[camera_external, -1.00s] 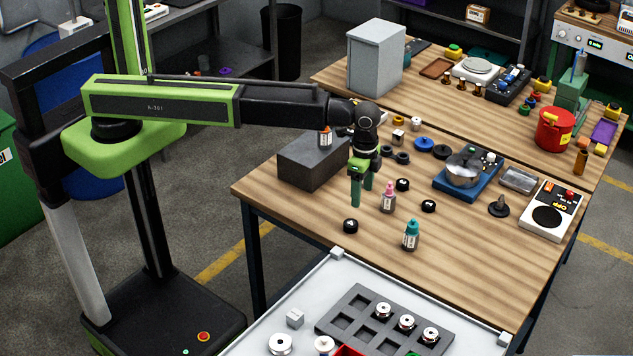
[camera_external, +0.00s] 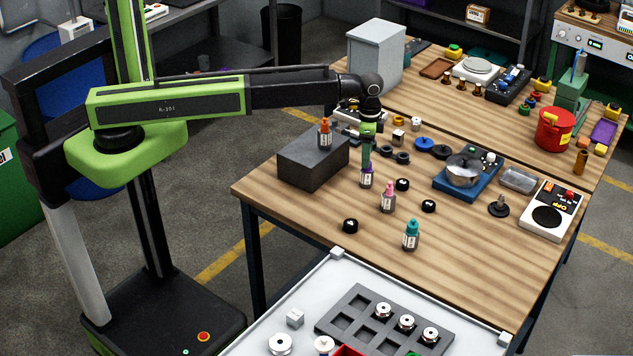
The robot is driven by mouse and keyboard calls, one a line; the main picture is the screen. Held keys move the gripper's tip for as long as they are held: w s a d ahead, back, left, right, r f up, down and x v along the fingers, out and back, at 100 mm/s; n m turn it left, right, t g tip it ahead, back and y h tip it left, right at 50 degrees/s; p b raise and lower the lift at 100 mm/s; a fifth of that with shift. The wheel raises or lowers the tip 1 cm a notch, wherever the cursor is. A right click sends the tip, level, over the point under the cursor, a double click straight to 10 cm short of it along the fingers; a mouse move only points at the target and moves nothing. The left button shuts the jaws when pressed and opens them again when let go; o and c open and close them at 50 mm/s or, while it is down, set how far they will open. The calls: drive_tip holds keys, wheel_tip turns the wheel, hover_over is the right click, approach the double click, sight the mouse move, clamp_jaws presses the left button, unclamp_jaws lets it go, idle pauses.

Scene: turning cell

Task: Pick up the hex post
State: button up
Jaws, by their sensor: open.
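My gripper (camera_external: 367,155) points down at the end of the arm, above the wooden table (camera_external: 310,230). It is open, and I see its green fingers nearly edge-on. They overlap the top of a purple-capped bottle (camera_external: 366,181); I cannot tell whether they touch or surround it. I cannot tell for sure which thing is the hex post. An upright brass-coloured post (camera_external: 579,163) stands at the far right of the table, too small to show whether its sides are hexagonal.
A grey block (camera_external: 310,165) bears an orange-capped bottle (camera_external: 325,135). A pink-capped bottle (camera_external: 388,198), a teal-capped bottle (camera_external: 411,236) and black round pieces stand nearby. A blue device (camera_external: 468,190) with a silver bowl is right.

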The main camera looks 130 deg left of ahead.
sight(367, 176)
wheel_tip(367, 176, down, 10)
drive_tip(key=b, duration=0.8)
drive_tip(key=shift+w+a+r, duration=0.1)
drive_tip(key=shift+r, duration=0.15)
clamp_jaws()
